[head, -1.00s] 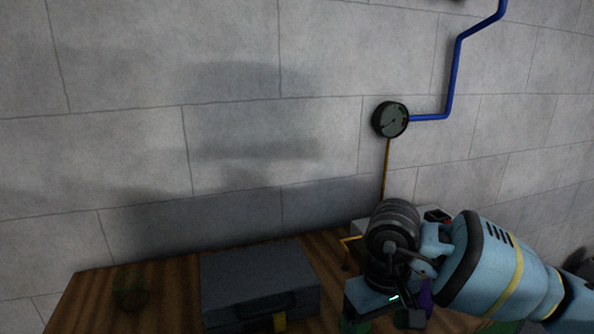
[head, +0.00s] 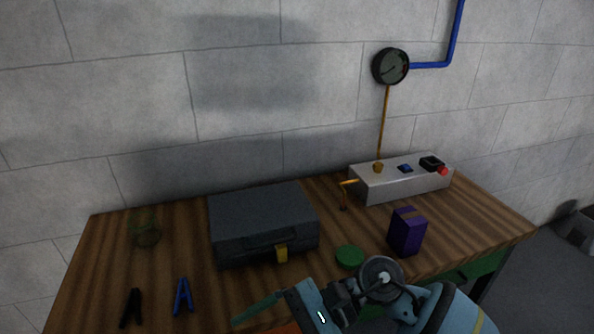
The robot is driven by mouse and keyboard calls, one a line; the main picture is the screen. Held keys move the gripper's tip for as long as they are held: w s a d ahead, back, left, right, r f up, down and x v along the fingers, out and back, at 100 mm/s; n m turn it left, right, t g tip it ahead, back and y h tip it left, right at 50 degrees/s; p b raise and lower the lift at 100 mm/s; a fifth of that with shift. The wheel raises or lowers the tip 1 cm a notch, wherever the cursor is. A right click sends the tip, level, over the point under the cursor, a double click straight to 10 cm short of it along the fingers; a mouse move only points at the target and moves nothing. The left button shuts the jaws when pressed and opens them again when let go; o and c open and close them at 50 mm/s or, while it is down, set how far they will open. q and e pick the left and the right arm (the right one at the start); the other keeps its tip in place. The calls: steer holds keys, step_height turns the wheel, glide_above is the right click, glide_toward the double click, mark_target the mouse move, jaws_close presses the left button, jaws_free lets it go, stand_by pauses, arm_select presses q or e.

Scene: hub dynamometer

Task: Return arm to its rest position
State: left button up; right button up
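My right arm comes in from the lower right, in blue and dark grey. Its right gripper (head: 300,308) is low in the head view, in front of the table's front part. A thin teal bar and an orange patch show beside it at the bottom edge; I cannot tell what they belong to. The finger opening is not clear. My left gripper is not in view.
The wooden table (head: 180,235) carries a grey case (head: 262,218), a purple box (head: 406,232), a green round lid (head: 349,257), a white control box (head: 402,180), a wire-like green round thing (head: 146,232), and black (head: 131,307) and blue (head: 182,297) clamps. A gauge (head: 390,66) is on the wall.

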steer(key=w+d+f+n+t+h, duration=0.1)
steer(key=d+f+n+t, duration=0.25)
steer(key=n+t, duration=0.5)
steer(key=w+d+f+n+t+h+p, duration=0.15)
steer(key=d+n+t, duration=0.25)
steer(key=n+t, duration=0.45)
steer(key=w+d+f+n+t, duration=0.2)
steer(key=d+f+n+t, duration=0.3)
steer(key=n, duration=0.5)
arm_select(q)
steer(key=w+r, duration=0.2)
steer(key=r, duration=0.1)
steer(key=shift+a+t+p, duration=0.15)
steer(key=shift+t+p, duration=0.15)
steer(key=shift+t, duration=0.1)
arm_select(e)
steer(key=s+d+f+m+g+h, duration=0.3)
steer(key=s+d+f+m, duration=0.3)
steer(key=s+f+m, duration=0.3)
steer(key=s+d+f+m+g+h, duration=0.3)
steer(key=s+d+f+m+h, duration=0.3)
steer(key=s+f+m, duration=0.3)
step_height(320, 180, down, 2)
steer(key=s, duration=0.3)
steer(key=shift+g, duration=0.4)
